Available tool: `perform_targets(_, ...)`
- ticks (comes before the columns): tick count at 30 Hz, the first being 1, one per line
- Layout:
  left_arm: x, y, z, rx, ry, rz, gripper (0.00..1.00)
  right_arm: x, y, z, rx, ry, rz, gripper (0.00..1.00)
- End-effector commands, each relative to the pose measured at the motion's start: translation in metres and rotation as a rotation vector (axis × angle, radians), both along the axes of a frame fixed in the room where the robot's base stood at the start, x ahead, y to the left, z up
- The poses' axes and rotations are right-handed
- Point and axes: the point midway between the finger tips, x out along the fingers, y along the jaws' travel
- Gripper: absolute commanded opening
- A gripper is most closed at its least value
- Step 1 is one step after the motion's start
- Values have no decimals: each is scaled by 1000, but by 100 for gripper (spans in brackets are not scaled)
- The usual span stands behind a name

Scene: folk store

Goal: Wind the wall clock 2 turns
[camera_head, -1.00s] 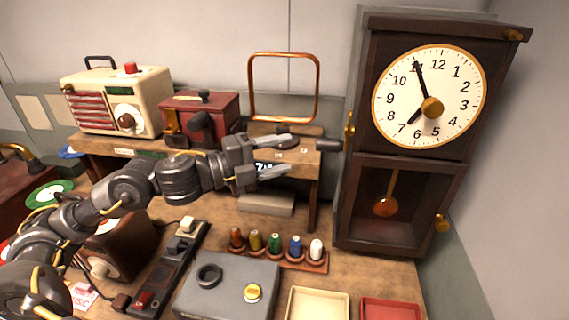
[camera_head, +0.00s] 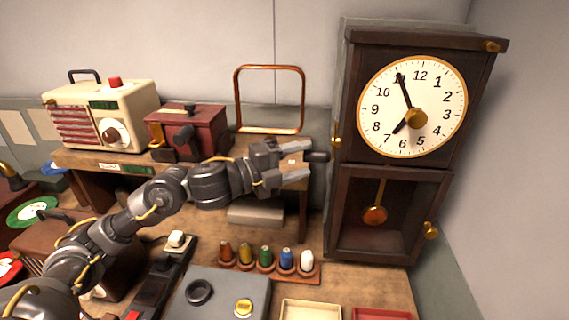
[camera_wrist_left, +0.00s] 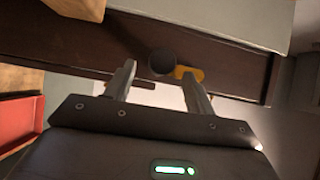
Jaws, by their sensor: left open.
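The wall clock (camera_head: 412,107) is a tall dark wooden case on the right in the head view, with a white dial and brass centre knob (camera_head: 415,118). Its pendulum (camera_head: 375,214) hangs behind the lower door. On its left side is a brass crank (camera_head: 336,141) with a dark knob (camera_head: 317,156); the wrist view shows the crank (camera_wrist_left: 190,73) and knob (camera_wrist_left: 163,62) too. My left gripper (camera_head: 306,161) is open and empty beside the clock. In the wrist view its fingertips (camera_wrist_left: 157,76) are either side of the knob; contact cannot be told. My right gripper is out of view.
A shelf with a cream radio (camera_head: 103,113) and a red box (camera_head: 187,130) stands behind my arm. A copper frame (camera_head: 270,130) rises near the clock. Several thread spools in a rack (camera_head: 270,270), a grey box (camera_head: 222,299) and trays (camera_head: 310,310) occupy the bench below.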

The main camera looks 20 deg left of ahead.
Motion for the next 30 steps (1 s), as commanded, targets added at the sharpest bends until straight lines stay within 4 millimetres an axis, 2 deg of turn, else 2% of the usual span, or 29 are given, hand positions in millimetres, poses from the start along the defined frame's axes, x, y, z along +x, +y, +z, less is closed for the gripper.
perform_targets(8,25,-23,1,-2,-1,-1,55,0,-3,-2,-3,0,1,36)
perform_targets(19,25,-23,1,-1,-1,0,55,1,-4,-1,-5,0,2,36)
perform_targets(28,25,-23,1,-1,-1,0,17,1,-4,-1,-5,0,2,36)
perform_targets(30,25,-23,1,-1,-1,0,16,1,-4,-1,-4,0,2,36)
